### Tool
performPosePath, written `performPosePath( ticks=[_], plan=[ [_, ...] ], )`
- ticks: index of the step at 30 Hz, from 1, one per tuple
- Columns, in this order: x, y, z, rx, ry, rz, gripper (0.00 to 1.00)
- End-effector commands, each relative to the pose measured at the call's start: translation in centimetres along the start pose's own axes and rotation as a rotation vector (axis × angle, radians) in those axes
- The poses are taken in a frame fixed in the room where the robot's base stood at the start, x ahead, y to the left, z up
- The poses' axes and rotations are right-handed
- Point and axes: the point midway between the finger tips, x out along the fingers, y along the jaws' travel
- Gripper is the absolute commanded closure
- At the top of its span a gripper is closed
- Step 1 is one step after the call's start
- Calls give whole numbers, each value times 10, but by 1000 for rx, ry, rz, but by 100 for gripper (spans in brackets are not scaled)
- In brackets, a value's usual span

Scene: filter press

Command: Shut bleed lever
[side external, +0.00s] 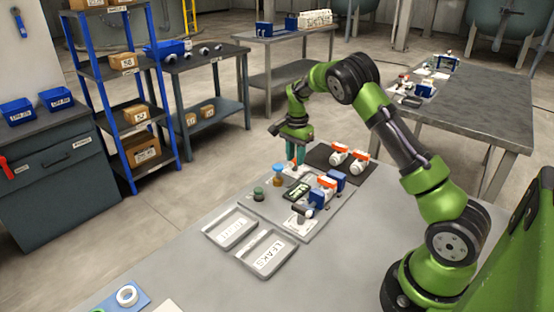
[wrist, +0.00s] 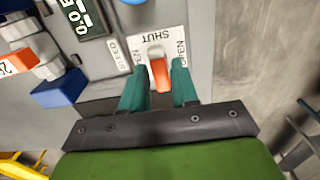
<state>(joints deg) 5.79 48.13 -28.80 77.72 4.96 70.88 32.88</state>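The bleed lever (wrist: 160,75) has an orange-red handle on a pale base. It sits on a white plate (wrist: 171,38) printed SHUT at the top and OPEN at both sides, beside a BLEED label (wrist: 117,55). The handle points toward the bottom of the wrist view, or stands up toward the camera; I cannot tell which. My gripper (wrist: 160,88) is open, with one teal finger on each side of the handle. A small gap shows on both sides. In the side external view my gripper (side external: 295,153) points down at the panel's far edge, largely hiding the lever.
A digital display (wrist: 80,18) and a blue block (wrist: 60,90) lie left of the lever. A dark mat (side external: 325,164) holds white-and-orange parts. A LEAKS tray (side external: 245,255) lies in front.

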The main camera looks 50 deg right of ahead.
Motion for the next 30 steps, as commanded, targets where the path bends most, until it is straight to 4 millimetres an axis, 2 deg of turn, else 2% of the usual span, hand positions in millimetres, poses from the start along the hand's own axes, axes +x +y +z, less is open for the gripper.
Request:
performPosePath(
  ticks=[1,3,11,14,17,20,30],
  plan=[
    [0,0,0,-1,1,0,63],
    [0,0,0,-2,1,1,55],
    [1,0,0,-4,1,1,55],
    [-6,0,0,-5,2,-1,55],
    [-19,-1,0,-6,3,-2,55],
    [-41,-1,0,-6,3,-4,55],
    [-123,-1,-1,-3,4,-4,55]
  ],
)
